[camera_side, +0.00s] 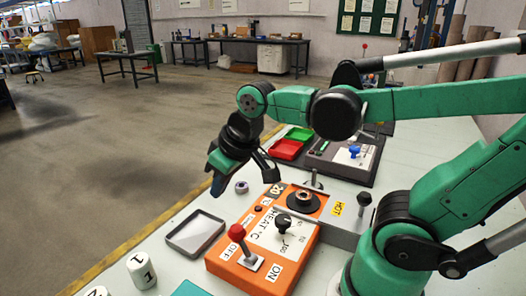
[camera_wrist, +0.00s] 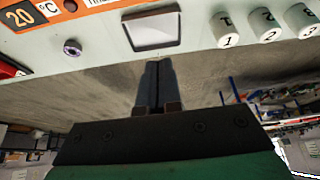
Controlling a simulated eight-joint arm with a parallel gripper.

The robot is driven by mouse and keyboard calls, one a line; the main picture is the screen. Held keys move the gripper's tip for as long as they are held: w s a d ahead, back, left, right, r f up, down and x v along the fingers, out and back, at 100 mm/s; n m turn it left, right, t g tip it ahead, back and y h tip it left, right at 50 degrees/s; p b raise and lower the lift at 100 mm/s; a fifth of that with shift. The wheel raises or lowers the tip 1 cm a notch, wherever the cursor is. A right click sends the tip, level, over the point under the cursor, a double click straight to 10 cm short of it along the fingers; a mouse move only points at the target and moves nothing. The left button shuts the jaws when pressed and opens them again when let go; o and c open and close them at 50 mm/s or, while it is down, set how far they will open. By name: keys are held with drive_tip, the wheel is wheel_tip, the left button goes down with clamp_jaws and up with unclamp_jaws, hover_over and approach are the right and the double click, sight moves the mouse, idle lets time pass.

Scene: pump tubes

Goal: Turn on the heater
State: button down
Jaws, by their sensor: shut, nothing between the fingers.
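The heater (camera_side: 222,267) is an orange box with a white face marked HEAT °C, seen in the side view. Its red-knobbed lever (camera_side: 237,232) leans left, toward the OFF label (camera_side: 229,252); the ON label (camera_side: 274,272) is to its right. A black dial (camera_side: 283,220) sits on the white face. A corner of the orange panel with a "20" display (camera_wrist: 18,18) shows at the top left of the wrist view. My gripper (camera_side: 217,186) is raised above and behind the heater, apart from it. Its fingers (camera_wrist: 155,85) are shut together and empty in the wrist view.
A grey tray (camera_side: 170,243) lies left of the heater, with a numbered white cylinder (camera_side: 141,271) nearby. A purple ring (camera_side: 241,187) is behind. A grey unit labelled HOT (camera_side: 338,209) with a black-knobbed lever (camera_side: 364,200) stands right. Red (camera_side: 286,150) and green trays are farther back.

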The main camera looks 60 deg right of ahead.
sight(242, 244)
drive_tip(key=shift+w+a+r+n+g, duration=0.3)
drive_tip(key=shift+w+g, duration=0.3)
drive_tip(key=shift+g, duration=0.35)
drive_tip(key=shift+w+a+r+n+g, duration=0.1)
drive_tip(key=shift+w+a+r+g, duration=0.2)
drive_tip(key=shift+w+g, duration=0.5)
drive_tip(key=shift+w+a+r+n+g, duration=0.2)
drive_tip(key=shift+w+a+g, duration=0.2)
drive_tip(key=shift+g, duration=0.75)
drive_tip(key=shift+f, duration=0.1)
drive_tip(key=f, duration=0.9)
drive_tip(key=shift+s+a+f, duration=0.1)
drive_tip(key=shift+s+a, duration=0.1)
drive_tip(key=shift+s, duration=0.15)
drive_tip(key=shift+s+f, duration=0.25)
drive_tip(key=shift+f, duration=0.05)
drive_tip(key=shift+s+d+r, duration=0.15)
drive_tip(key=shift+s+r, duration=0.25)
drive_tip(key=shift+s, duration=0.4)
drive_tip(key=shift+s+d+r, duration=0.15)
drive_tip(key=shift+s+r, duration=0.25)
drive_tip(key=shift+s, duration=0.4)
